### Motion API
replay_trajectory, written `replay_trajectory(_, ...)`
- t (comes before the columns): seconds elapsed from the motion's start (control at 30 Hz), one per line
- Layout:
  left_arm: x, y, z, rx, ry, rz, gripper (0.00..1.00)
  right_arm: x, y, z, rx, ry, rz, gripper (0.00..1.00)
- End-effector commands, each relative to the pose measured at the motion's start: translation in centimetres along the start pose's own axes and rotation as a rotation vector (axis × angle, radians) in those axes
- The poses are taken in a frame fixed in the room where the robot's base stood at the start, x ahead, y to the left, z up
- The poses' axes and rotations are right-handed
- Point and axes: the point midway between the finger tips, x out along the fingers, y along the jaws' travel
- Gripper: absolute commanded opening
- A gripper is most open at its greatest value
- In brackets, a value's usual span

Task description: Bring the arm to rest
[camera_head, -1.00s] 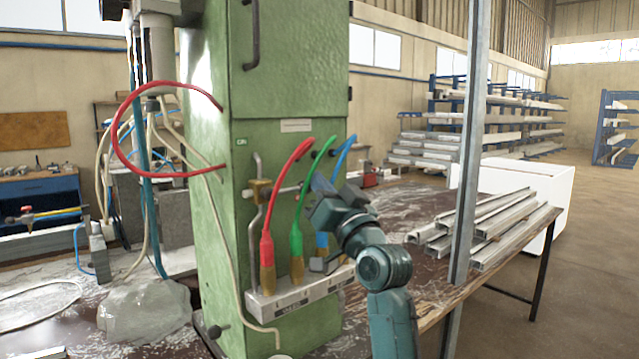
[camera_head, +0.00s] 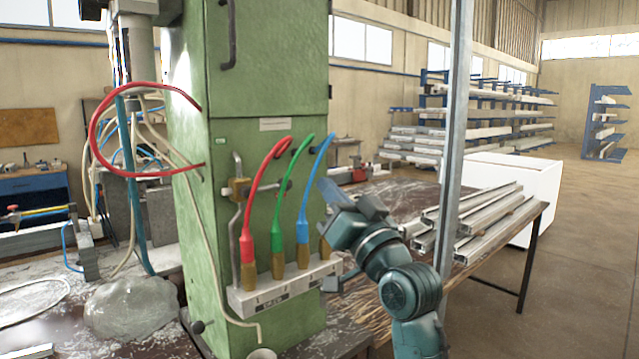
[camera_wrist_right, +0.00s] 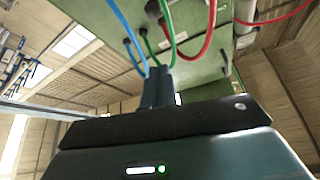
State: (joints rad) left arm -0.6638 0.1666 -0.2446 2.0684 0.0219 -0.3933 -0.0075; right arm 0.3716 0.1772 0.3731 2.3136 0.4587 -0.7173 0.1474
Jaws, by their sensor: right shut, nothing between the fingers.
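My right gripper (camera_head: 326,189) is shut and empty, just right of the blue hose in the head view. Its arm rises from the bottom right. In the right wrist view its fingers (camera_wrist_right: 157,86) are together and point towards the green cabinet's hoses. The red hose (camera_head: 248,215), green hose (camera_head: 278,215) and blue hose (camera_head: 302,210) end in plugs on a pale manifold block (camera_head: 285,288) on the cabinet front. A brass fitting (camera_head: 325,247) at the right end is partly hidden by my gripper. My left gripper is not in view.
The green cabinet (camera_head: 262,65) stands left of my right arm. A grey upright post (camera_head: 455,130) stands close on the right. Metal profiles (camera_head: 490,222) lie on the bench behind it. A plastic-wrapped lump (camera_head: 132,308) lies at left. Open floor (camera_head: 590,240) shows at far right.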

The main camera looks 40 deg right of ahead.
Motion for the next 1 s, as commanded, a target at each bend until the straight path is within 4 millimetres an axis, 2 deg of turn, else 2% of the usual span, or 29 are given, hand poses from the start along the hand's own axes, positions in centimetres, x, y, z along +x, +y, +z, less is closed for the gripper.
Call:
replay_trajectory(0.1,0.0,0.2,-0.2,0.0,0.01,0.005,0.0,-0.8,-0.1,0.1,0.0,-0.002,0.0,0.0)
replay_trajectory(0.33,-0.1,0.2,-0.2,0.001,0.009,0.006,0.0,-0.9,-0.1,0.1,0.0,-0.004,0.0,0.0)
replay_trajectory(0.4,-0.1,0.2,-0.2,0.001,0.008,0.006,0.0,-1.0,0.0,1.1,-0.006,-0.024,0.002,0.0)
replay_trajectory(0.47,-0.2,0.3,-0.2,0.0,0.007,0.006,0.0,-1.1,0.0,2.9,-0.018,-0.064,0.006,0.0)
replay_trajectory(0.57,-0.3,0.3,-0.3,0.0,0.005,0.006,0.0,-2.1,0.1,8.2,-0.053,-0.176,0.015,0.0)
replay_trajectory(0.63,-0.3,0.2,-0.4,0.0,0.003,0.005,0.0,-3.8,0.1,13.1,-0.086,-0.279,0.016,0.0)
replay_trajectory(0.7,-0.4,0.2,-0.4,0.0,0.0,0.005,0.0,-6.1,-0.1,18.1,-0.121,-0.386,0.012,0.0)
replay_trajectory(0.77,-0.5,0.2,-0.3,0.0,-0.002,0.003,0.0,-8.6,-0.4,22.0,-0.149,-0.473,0.005,0.0)
replay_trajectory(0.8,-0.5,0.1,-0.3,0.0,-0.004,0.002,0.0,-10.4,-0.6,24.4,-0.167,-0.529,-0.003,0.0)
replay_trajectory(0.87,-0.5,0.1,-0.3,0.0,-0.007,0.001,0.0,-13.5,-1.1,27.9,-0.191,-0.614,-0.017,0.0)
replay_trajectory(0.9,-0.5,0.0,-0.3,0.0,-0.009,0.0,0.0,-15.8,-1.4,30.0,-0.206,-0.67,-0.029,0.0)
replay_trajectory(0.97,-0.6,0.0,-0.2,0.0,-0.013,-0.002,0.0,-19.4,-2.0,32.8,-0.227,-0.751,-0.049,0.0)
replay_trajectory(1.0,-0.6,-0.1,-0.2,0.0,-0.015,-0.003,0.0,-21.9,-2.5,34.5,-0.239,-0.803,-0.064,0.0)
